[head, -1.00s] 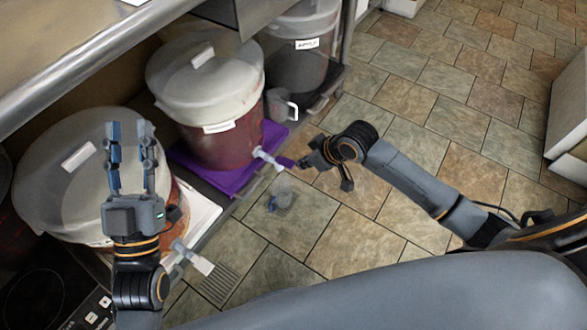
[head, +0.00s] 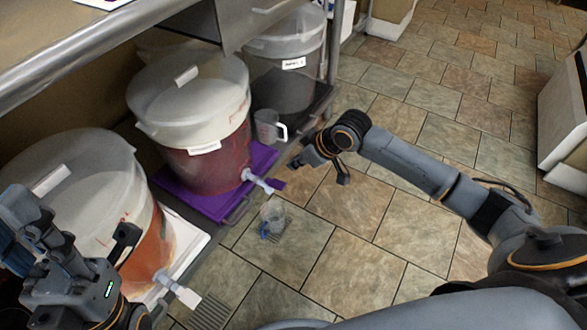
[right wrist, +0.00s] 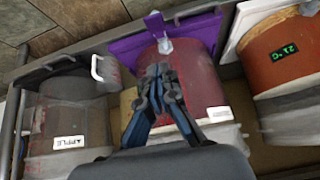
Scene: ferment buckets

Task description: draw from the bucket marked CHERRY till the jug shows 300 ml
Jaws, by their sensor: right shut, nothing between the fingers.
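A red-filled bucket (head: 200,125) with a whitish lid stands in the middle of the low shelf; its label is too small to read. Its pale tap (head: 257,181) points out over the shelf edge and also shows in the right wrist view (right wrist: 165,46). A white-handled jug (head: 268,127) stands behind, beside the red bucket. My right gripper (head: 299,163) is shut and empty, near the tap, apart from it. My left gripper (head: 22,228) is at the left edge, its fingers overlapping in view.
An orange bucket (head: 158,245) with a tap stands on a white tray at left; the right wrist view shows its 21 °C display (right wrist: 284,53). A dark bucket labelled APPLE (right wrist: 68,142) stands at the other end. A purple mat (head: 207,200) lies under the red bucket.

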